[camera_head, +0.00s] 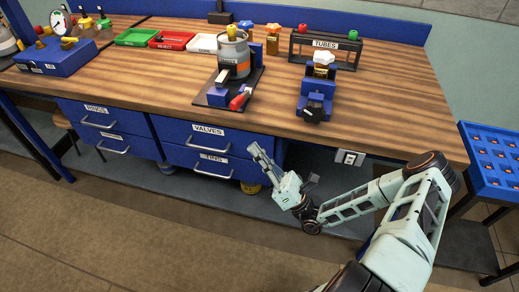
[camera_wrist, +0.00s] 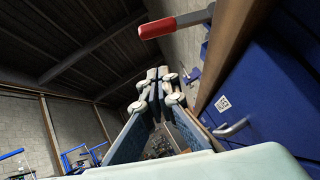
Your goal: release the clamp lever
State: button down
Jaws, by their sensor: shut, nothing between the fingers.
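The clamp lever (camera_head: 240,99) has a red handle that points toward the front edge of the bench. It is on a dark base plate (camera_head: 215,97) that also carries a grey canister (camera_head: 233,55) with a yellow top. In the wrist view the red handle (camera_wrist: 174,23) shows at the top, up and to the right of the fingertips, apart from them. My gripper (camera_head: 254,149) is in front of the drawers, below the bench top and below the lever. In the wrist view its fingers (camera_wrist: 157,73) are together with nothing between them.
The wooden bench top (camera_head: 160,70) has its front edge between my gripper and the lever. Blue drawers (camera_head: 205,152) with handles are close behind my gripper. A blue vise-like fixture (camera_head: 316,88) stands right of the lever. A tube rack (camera_head: 325,47) is farther back.

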aim_at(242, 99)
jog(key=w+a+r+p, duration=0.1)
jog(key=w+a+r, duration=0.2)
jog(key=r, duration=0.5)
jog(key=shift+w+a, duration=0.15)
jog(key=shift+w, duration=0.55)
jog(key=shift+r, duration=0.1)
